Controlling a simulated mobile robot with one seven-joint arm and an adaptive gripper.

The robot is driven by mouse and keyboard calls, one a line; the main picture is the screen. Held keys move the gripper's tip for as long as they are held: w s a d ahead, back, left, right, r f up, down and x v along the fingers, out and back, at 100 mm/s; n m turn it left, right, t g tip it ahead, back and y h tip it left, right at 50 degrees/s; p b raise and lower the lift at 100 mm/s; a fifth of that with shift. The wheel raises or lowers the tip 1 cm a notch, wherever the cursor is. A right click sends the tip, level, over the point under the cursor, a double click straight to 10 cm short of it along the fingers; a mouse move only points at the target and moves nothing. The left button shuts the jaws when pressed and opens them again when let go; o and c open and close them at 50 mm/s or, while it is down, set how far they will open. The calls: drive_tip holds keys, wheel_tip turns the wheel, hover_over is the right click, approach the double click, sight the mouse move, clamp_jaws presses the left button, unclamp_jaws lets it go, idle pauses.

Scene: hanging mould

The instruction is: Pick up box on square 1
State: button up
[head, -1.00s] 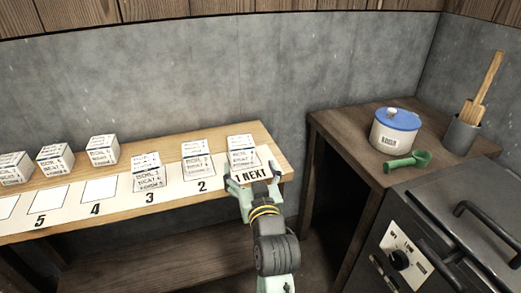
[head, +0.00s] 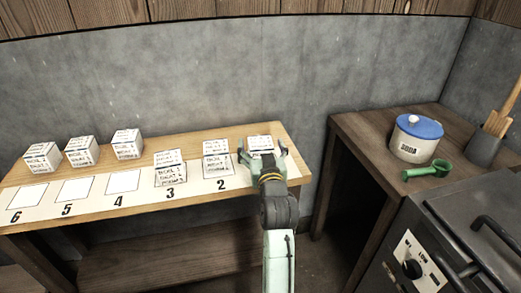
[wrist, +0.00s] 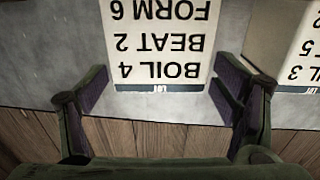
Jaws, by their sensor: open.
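The box on square 1 (head: 260,143) is white with black print and sits at the right end of the shelf strip. My gripper (head: 263,158) is open in front of it and hides most of its front and the square's label. In the wrist view the box (wrist: 158,45) shows upside-down print reading BOIL 4, BEAT 2, FORM 6. It lies between and beyond the open fingers of my gripper (wrist: 160,95), with a gap visible on the left.
A box on square 2 (head: 216,158) stands close to the left, and another is on square 3 (head: 169,168). Several boxes stand behind empty squares 4 to 6. A side table (head: 350,130) holds a blue-lidded soda pot (head: 416,138) and a green scoop (head: 425,171).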

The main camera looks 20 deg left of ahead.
drive_tip(key=shift+c, duration=0.2)
drive_tip(key=c, duration=1.3)
